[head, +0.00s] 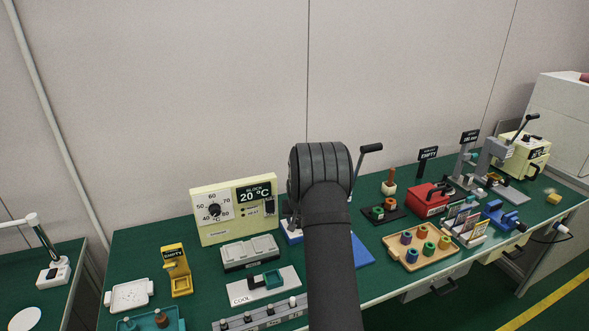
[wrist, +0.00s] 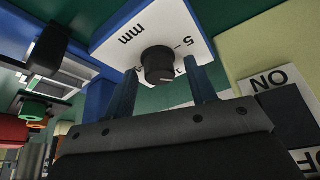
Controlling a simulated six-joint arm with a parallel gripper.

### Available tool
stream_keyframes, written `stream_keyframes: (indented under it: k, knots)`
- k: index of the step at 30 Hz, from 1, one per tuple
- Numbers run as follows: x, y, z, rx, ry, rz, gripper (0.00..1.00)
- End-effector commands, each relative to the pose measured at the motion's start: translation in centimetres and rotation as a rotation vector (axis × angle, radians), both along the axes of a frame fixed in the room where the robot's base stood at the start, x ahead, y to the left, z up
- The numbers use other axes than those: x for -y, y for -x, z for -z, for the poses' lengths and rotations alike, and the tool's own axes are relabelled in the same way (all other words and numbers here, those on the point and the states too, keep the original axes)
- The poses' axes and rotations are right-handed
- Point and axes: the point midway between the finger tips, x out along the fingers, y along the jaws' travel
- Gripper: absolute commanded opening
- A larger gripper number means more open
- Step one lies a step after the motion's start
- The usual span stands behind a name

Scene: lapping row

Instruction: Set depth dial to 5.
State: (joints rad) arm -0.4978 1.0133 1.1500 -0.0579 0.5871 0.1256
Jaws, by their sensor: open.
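The depth dial (wrist: 159,65) is a round black knob on a white plate (wrist: 118,48) marked "mm" and "5" in the wrist view. The "5" and its tick lie up and right of the knob; other marks are partly hidden behind it. A small light line shows on the knob's near face, but I cannot tell which number it points at. My gripper (wrist: 160,68) is open, its two dark fingers on either side of the knob, left and right. I cannot tell whether they touch it. In the head view my arm hides the dial and the gripper.
In the head view, a cream block heater (head: 238,228) stands left of my arm. A wooden tray (head: 400,254) of coloured rings and a red box (head: 428,200) stand to the right.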

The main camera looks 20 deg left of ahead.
Motion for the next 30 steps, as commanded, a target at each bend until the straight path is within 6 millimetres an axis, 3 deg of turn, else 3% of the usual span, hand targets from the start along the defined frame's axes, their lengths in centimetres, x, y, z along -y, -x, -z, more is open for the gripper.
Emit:
stream_keyframes:
  k: [9, 30]
  knots:
    - [-0.2, 0.0, -0.1, 0.001, 0.001, 0.185, 0.51]
    - [1.1, 5.4, -13.6, 0.002, -0.002, 0.178, 0.51]
